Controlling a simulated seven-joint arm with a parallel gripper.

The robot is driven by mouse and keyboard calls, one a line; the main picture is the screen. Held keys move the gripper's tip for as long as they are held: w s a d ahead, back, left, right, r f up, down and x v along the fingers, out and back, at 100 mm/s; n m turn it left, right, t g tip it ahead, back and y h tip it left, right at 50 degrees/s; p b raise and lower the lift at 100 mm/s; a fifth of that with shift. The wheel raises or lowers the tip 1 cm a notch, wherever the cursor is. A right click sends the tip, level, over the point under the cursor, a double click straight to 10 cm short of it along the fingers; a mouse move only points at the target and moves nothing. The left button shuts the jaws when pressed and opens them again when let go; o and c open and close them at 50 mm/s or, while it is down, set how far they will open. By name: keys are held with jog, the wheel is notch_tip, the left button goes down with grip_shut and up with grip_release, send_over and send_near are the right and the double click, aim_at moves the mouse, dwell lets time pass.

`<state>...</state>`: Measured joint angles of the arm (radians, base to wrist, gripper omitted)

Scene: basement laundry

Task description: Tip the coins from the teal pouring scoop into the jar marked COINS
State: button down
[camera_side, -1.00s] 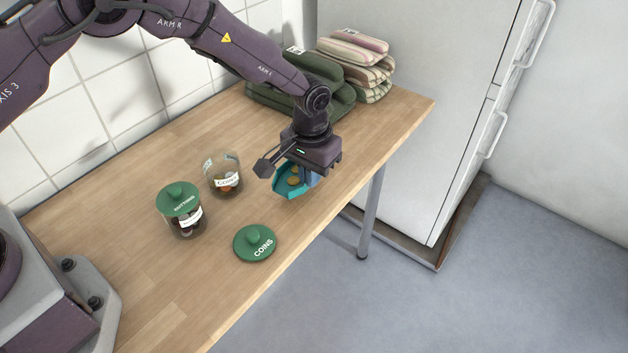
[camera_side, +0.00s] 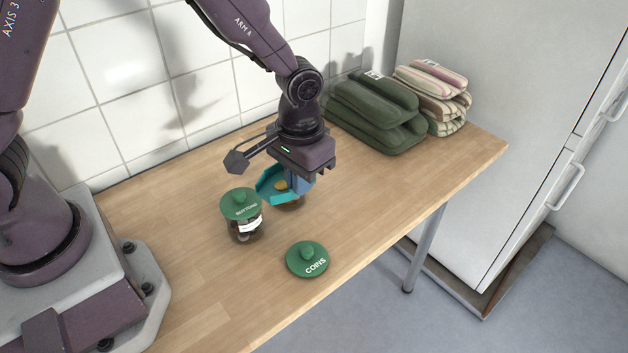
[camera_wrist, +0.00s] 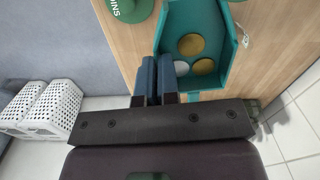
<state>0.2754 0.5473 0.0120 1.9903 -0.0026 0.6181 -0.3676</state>
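The teal scoop (camera_side: 272,188) is held by my gripper (camera_side: 298,180), whose fingers are close together at its handle end; the grip itself is partly hidden. In the wrist view the scoop (camera_wrist: 226,62) holds two gold coins and one silver coin, near my fingers (camera_wrist: 158,78). The scoop looks about level. The COINS jar (camera_side: 291,205) is mostly hidden behind and below the scoop; only a little of its glass shows. The green COINS lid (camera_side: 307,260) lies on the table, apart from the jar.
The BUTTONS jar (camera_side: 243,226), with its green lid on, stands close left of the scoop. Folded green towels (camera_side: 375,115) and striped towels (camera_side: 435,95) are stacked at the back right. White baskets (camera_wrist: 52,108) show in the wrist view. The front table is clear around the lid.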

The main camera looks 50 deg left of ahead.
jog(key=w+a+n, duration=0.8)
jog(key=w+a, duration=0.3)
jog(key=a, duration=0.2)
jog(key=shift+s+d+f+t+y, duration=0.15)
jog(key=shift+s+d+t+y, duration=0.45)
jog(key=shift+t+y, duration=0.55)
jog(key=shift+s+d+f+t+y, duration=0.15)
jog(key=shift+s+d+t+y, duration=0.35)
jog(key=shift+t+y, duration=0.65)
jog(key=shift+s+d+f+t+y, duration=0.15)
jog(key=shift+s+d+t+y, duration=0.45)
jog(key=shift+t+y, duration=0.55)
jog(key=shift+w, duration=0.1)
jog(key=shift+n+g, duration=0.25)
jog(key=shift+n, duration=0.05)
